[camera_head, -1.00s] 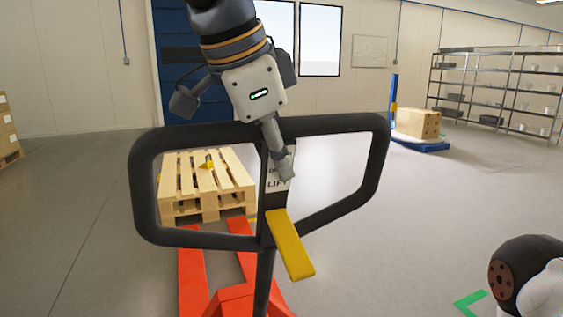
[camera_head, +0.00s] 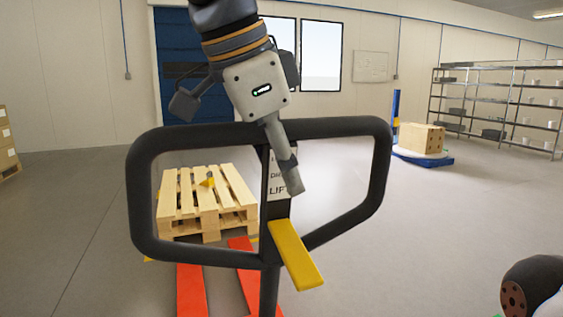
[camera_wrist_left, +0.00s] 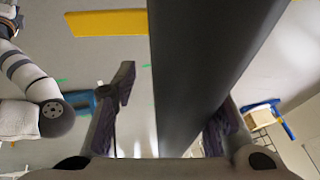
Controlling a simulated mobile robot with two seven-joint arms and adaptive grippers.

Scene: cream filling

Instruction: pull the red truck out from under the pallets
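The wooden pallets (camera_head: 207,203) stand stacked beyond the forks. My left gripper (camera_head: 290,178) reaches down at the handle's centre. In the left wrist view its fingers (camera_wrist_left: 170,110) straddle a black bar (camera_wrist_left: 205,60), with a gap at the left finger. My right gripper is out of view.
Cardboard boxes (camera_head: 6,140) stand at the left edge. A box (camera_head: 422,138) on a blue lift (camera_head: 430,160) and metal shelves (camera_head: 500,100) stand at the back right. The floor to the right is clear. My right arm shows at the lower right.

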